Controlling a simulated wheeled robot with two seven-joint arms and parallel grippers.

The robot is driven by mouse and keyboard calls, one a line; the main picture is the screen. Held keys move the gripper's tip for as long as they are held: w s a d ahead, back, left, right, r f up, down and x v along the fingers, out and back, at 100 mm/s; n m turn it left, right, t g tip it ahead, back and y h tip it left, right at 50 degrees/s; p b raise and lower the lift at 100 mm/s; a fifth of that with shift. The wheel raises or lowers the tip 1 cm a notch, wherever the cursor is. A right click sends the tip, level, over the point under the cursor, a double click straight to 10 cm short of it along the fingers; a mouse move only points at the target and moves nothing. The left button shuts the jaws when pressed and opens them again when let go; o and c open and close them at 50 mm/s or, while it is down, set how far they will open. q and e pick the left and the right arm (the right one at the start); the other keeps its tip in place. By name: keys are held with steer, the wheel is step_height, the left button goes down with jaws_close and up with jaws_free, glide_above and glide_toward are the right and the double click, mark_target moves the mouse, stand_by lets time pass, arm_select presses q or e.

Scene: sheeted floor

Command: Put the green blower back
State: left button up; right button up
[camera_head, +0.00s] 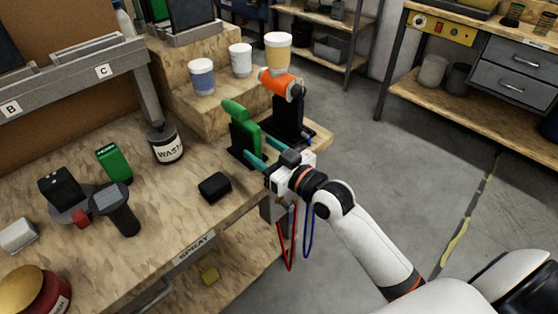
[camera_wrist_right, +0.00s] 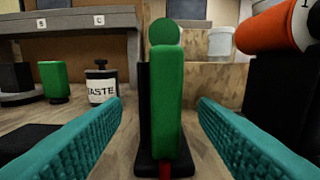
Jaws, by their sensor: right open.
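The green blower (camera_head: 243,128) stands upright at the right end of the workbench, against a black stand (camera_head: 234,143) with a flat black base. In the right wrist view the green blower (camera_wrist_right: 167,95) is straight ahead, its rounded top uppermost and a small red part at its foot. My right gripper (camera_head: 256,147) is open, with its teal fingers pointing at the blower. In the wrist view one finger is on each side of it, with gaps showing and no grip. My left gripper is not in view.
An orange tool (camera_head: 279,82) on a black stand is close to the blower's right. Wooden steps (camera_head: 199,107) with cups stand behind. A small black block (camera_head: 215,187), a labelled canister (camera_head: 165,143) and a green box (camera_head: 114,163) are on the bench (camera_head: 175,218).

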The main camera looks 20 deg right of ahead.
steer(key=v, duration=0.5)
steer(key=shift+s+d, duration=0.1)
steer(key=shift+s, duration=0.15)
